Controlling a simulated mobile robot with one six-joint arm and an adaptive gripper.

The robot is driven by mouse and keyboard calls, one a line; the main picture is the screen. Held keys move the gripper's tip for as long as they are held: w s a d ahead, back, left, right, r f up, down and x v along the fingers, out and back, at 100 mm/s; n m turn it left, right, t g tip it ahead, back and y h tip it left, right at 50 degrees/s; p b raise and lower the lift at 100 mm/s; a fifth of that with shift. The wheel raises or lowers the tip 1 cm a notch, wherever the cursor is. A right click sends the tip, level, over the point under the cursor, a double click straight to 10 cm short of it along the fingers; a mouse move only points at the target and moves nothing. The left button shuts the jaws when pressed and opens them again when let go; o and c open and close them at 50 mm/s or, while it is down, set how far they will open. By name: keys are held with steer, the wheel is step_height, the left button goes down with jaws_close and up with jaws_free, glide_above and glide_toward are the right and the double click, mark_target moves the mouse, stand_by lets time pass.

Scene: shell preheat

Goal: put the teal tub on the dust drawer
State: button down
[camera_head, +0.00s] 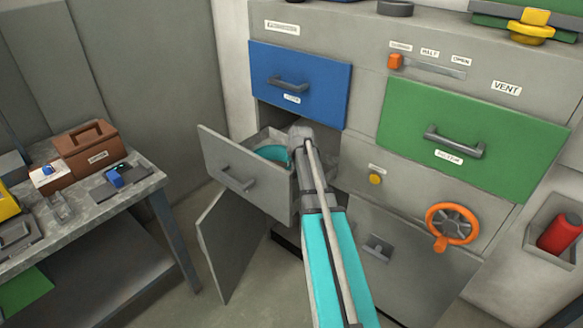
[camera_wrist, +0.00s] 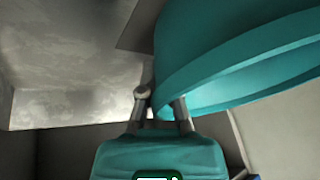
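The teal tub (camera_head: 271,153) sits inside the pulled-out grey drawer (camera_head: 240,172), partly hidden by the drawer front and my arm. In the wrist view the tub (camera_wrist: 235,55) fills the upper right, very close. My gripper (camera_wrist: 160,98) reaches down into the drawer at the tub's side; in the head view its tips are hidden. Its two fingers show some space between them, with the teal edge beside and between them. I cannot tell whether they clamp it. No label reading "dust" is legible; the blue drawer (camera_head: 300,82) and green drawer (camera_head: 470,137) are shut.
A grey door (camera_head: 230,245) hangs open below the grey drawer. A workbench (camera_head: 120,200) with a brown toolbox (camera_head: 88,150) stands at left. An orange handwheel (camera_head: 452,223) sticks out at right, near a wall bin (camera_head: 538,238) with a red can (camera_head: 560,233).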

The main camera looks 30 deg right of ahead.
steer(key=shift+f, duration=0.15)
steer(key=c, duration=0.8)
jaws_free()
steer(key=shift+r, duration=0.3)
steer(key=p+v, duration=1.1)
steer(key=shift+s+r, duration=0.2)
steer(key=shift+r, duration=0.2)
